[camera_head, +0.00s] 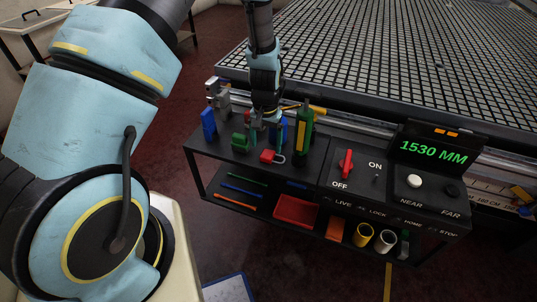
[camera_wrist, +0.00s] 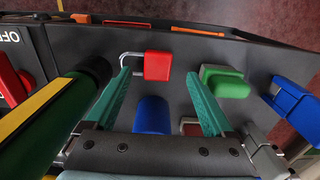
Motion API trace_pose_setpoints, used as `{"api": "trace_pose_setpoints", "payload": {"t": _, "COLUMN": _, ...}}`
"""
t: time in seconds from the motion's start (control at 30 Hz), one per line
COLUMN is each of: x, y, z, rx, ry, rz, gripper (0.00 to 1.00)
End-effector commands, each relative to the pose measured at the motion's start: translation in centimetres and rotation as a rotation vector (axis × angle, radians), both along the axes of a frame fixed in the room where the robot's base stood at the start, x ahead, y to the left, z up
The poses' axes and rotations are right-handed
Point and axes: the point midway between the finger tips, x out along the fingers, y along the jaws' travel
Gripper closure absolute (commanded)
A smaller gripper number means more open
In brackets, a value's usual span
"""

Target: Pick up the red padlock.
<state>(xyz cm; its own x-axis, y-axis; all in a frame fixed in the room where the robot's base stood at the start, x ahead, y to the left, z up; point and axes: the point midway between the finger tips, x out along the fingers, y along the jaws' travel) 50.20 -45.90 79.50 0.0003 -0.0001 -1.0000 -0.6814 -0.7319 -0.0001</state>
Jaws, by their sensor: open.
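The red padlock (camera_head: 267,157) lies on the black control shelf near its front edge. In the wrist view the red padlock (camera_wrist: 157,66) shows its red body, with its silver shackle pointing left. My gripper (camera_head: 262,132) hangs over the shelf just behind the padlock. In the wrist view my gripper (camera_wrist: 158,74) has its two teal fingers apart, with nothing held. The padlock appears between and beyond the fingertips, its shackle close to the left one. I cannot tell the exact height of the fingertips above the shelf.
Another blue object (camera_wrist: 152,115) lies between the fingers. The red switch (camera_head: 345,164) is farther right.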

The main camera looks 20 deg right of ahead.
Motion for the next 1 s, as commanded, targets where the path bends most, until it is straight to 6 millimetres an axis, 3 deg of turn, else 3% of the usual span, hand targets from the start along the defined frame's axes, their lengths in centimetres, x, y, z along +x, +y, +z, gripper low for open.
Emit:
{"api": "trace_pose_setpoints", "payload": {"t": 0.3, "x": 0.0, "y": -0.4, "z": -3.3, "rx": 0.001, "ry": 0.001, "rz": -0.001, "gripper": 0.12}}
{"api": "trace_pose_setpoints", "payload": {"t": 0.6, "x": 0.1, "y": -0.4, "z": -3.8, "rx": 0.000, "ry": 0.000, "rz": -0.001, "gripper": 0.12}}
{"api": "trace_pose_setpoints", "payload": {"t": 1.0, "x": 0.1, "y": -0.4, "z": -3.8, "rx": 0.000, "ry": 0.000, "rz": 0.000, "gripper": 0.57}}
